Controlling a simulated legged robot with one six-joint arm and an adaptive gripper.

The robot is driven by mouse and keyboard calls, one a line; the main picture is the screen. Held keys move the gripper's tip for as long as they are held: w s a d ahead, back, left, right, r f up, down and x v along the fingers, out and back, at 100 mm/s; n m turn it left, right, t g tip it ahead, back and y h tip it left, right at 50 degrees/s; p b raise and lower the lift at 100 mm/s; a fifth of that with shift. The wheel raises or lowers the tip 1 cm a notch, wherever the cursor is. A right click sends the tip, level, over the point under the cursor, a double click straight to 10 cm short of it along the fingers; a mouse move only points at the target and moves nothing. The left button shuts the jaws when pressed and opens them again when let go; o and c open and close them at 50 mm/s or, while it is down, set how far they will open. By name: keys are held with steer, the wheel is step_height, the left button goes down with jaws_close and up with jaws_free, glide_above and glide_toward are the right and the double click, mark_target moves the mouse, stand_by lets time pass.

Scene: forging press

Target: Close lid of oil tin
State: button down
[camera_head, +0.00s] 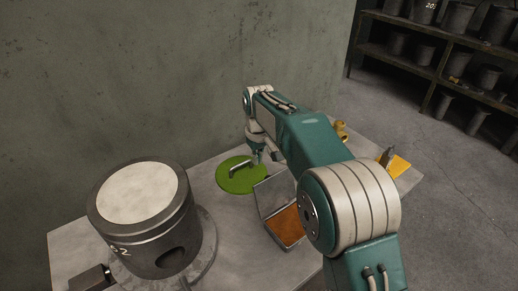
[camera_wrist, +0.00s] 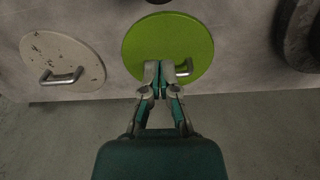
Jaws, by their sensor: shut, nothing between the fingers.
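A flat round green lid (camera_head: 236,180) with a metal bar handle (camera_head: 240,168) lies near the wall. It also fills the upper middle of the wrist view (camera_wrist: 155,42), its handle (camera_wrist: 185,67) just right of the fingers. My gripper (camera_head: 258,157) is shut and empty over the green lid's edge, beside the handle; it also shows in the wrist view (camera_wrist: 160,90). I cannot tell whether the fingers touch the lid. A grey metal box (camera_head: 262,212) with an orange-brown inside stands in front, partly behind my arm. I cannot tell for sure which thing is the oil tin.
A dark cylinder (camera_head: 165,235) with a pale top stands at the left of the table (camera_head: 75,245). A white spotted lid with a handle (camera_wrist: 62,62) lies left in the wrist view. A yellow item (camera_head: 399,164) lies right. The wall (camera_head: 150,80) is close behind.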

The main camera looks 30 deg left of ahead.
mark_target(273, 190)
step_height(273, 190, down, 4)
steer(key=shift+w+a+r, duration=0.1)
steer(key=shift+a+r, duration=0.05)
steer(key=shift+r, duration=0.05)
steer(key=s+d, duration=0.1)
steer(key=s+d+r, duration=0.1)
steer(key=d, duration=0.1)
steer(key=shift+d+r, duration=0.15)
steer(key=shift+d, duration=0.15)
steer(key=shift+a, duration=0.1)
